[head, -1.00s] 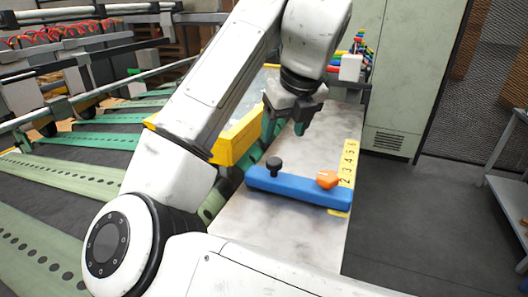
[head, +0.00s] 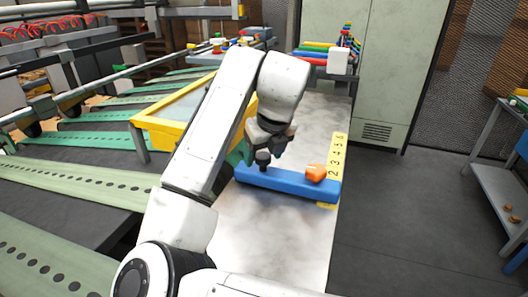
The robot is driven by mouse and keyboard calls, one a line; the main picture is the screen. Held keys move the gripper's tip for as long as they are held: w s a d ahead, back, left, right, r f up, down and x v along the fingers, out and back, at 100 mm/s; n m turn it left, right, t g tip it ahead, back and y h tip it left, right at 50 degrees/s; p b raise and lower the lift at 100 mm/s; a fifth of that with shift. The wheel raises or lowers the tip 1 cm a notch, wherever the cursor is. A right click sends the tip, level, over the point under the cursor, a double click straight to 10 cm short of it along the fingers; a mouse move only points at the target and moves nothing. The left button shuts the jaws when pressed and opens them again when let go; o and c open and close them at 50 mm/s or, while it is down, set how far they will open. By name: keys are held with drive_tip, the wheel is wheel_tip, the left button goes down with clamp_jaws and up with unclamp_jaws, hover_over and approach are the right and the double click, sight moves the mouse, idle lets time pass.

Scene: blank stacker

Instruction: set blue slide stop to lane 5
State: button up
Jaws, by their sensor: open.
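The blue slide stop (head: 290,183) is a long bar lying across the pale worktop. A black knob (head: 262,158) stands near its left end and an orange knob (head: 316,172) near its right end. The bar's right end lies over the near end of a yellow number strip (head: 338,155), and the numbers 2 to 6 show beyond it. My gripper (head: 270,151) is open, pointing down at the black knob. Its dark fingers overlap the knob in the picture; whether they straddle or touch it I cannot tell.
A yellow-framed box (head: 176,105) stands left of the worktop. Green perforated strips (head: 80,185) lie further left. Coloured bars and a white block (head: 340,62) are at the worktop's far end. The worktop (head: 270,235) in front of the bar is clear. A grey shelf (head: 495,170) stands right.

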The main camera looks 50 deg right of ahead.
drive_tip(key=shift+c, duration=0.3)
clamp_jaws()
idle(0.3)
